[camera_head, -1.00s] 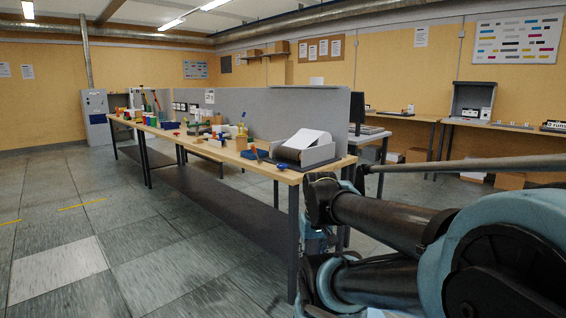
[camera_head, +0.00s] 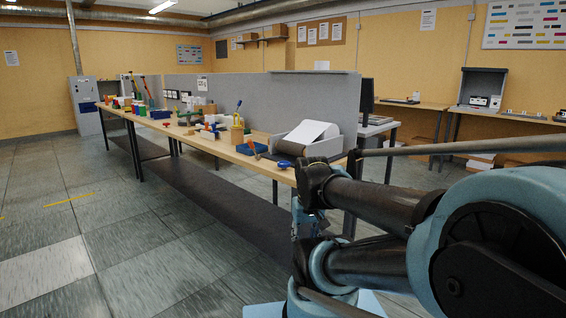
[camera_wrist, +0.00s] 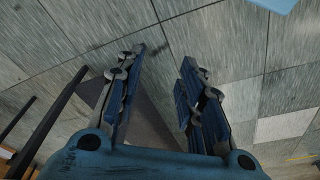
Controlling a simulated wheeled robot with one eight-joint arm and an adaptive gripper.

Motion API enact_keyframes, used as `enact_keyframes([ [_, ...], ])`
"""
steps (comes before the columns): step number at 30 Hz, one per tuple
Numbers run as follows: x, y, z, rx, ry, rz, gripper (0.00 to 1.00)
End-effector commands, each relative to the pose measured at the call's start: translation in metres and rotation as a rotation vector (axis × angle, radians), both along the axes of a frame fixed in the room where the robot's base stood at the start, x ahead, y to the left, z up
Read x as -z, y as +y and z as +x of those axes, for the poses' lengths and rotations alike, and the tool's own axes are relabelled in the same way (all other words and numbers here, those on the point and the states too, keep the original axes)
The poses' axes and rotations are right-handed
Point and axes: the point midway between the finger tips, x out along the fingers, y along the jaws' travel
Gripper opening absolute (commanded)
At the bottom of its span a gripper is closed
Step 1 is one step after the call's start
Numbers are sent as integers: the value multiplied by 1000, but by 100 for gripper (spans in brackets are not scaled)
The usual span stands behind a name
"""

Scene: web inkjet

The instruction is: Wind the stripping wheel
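A grey machine (camera_head: 334,147) with a white paper sheet (camera_head: 306,132) and a dark roller stands at the near right end of the long workbench (camera_head: 215,147). A small blue part (camera_head: 284,164) shows beside it at the bench's front edge; I cannot tell whether this is the stripping wheel. My gripper (camera_wrist: 160,62) is open in the wrist view, its two blue fingers apart with only floor between them. In the head view it is not clearly visible among my arm links. My gripper touches none of the bench items.
Several tools, blocks and pots crowd the bench. A grey partition (camera_head: 240,97) stands behind it, and a dark lower shelf (camera_head: 200,195) runs below. Tiled floor (camera_head: 140,235) is open to the left. Another bench (camera_head: 510,119) stands along the right wall.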

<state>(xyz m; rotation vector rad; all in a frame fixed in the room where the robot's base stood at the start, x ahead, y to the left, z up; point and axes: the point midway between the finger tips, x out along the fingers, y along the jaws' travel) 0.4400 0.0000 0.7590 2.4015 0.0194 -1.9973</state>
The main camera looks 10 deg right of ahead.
Motion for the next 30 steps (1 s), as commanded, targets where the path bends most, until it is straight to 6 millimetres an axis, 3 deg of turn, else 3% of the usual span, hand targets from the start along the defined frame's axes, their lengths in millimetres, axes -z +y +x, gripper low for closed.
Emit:
enact_keyframes([
  [1,-3,0,-4,2,-6,0,51],
  [3,-10,0,-6,15,-10,3,67],
  [7,-32,1,10,84,-2,16,68],
  [11,-69,1,38,204,13,35,68],
  [21,-160,0,130,569,54,89,68],
  [30,-221,-1,221,891,86,122,68],
])
